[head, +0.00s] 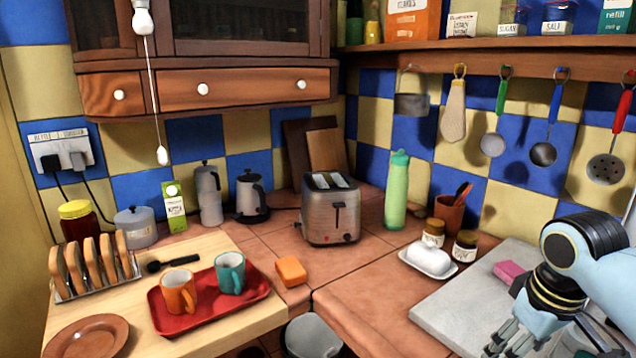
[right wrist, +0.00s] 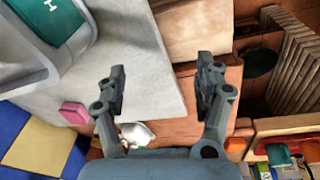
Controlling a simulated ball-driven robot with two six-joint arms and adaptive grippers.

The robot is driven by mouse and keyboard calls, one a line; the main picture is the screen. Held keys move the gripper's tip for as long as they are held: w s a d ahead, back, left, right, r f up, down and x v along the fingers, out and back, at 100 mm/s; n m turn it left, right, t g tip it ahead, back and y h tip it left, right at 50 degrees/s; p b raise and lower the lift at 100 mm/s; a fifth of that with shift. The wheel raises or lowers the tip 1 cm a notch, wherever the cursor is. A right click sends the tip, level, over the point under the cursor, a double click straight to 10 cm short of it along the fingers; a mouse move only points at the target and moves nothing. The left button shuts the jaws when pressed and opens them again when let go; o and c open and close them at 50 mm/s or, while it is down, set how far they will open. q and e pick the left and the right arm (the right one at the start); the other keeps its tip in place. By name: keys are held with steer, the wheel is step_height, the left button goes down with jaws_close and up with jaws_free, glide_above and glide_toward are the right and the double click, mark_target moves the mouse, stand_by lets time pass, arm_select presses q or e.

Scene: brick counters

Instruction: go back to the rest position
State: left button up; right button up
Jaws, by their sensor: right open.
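My right gripper (head: 515,340) is at the lower right of the head view, over the grey slab (head: 455,300) on the counter. It also shows in the right wrist view (right wrist: 162,82), with its two fingers wide apart and nothing between them. Its fingertips in the head view are partly cut off by the bottom edge. A pink sponge (head: 508,271) lies on the slab just left of my right arm; it also shows in the right wrist view (right wrist: 74,113). My left gripper is not in view.
A white butter dish (head: 430,260) and two small jars stand left of the slab. A toaster (head: 331,210) and green bottle (head: 396,190) stand behind. A red tray (head: 165,325) holds two mugs. Utensils hang above right. Tile counter before the toaster is mostly clear.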

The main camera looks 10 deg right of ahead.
steer(key=s+a+r+t, duration=0.1)
steer(key=s+a, duration=0.2)
steer(key=s, duration=0.3)
steer(key=s+a+r+m, duration=0.1)
steer(key=s+a, duration=0.2)
steer(key=s, duration=0.4)
steer(key=s+a+r+t, duration=0.1)
steer(key=s+a+r, duration=0.15)
steer(key=s, duration=0.35)
step_height(320, 180, down, 33)
steer(key=s+d+g+b, duration=0.1)
steer(key=d+g+b, duration=0.1)
steer(key=b, duration=0.4)
steer(key=s+d+f+g+b, duration=0.1)
steer(key=s+f+b, duration=0.4)
steer(key=s+f, duration=1.4)
step_height(320, 180, down, 3)
steer(key=shift+d+m, duration=0.2)
steer(key=shift+m, duration=0.2)
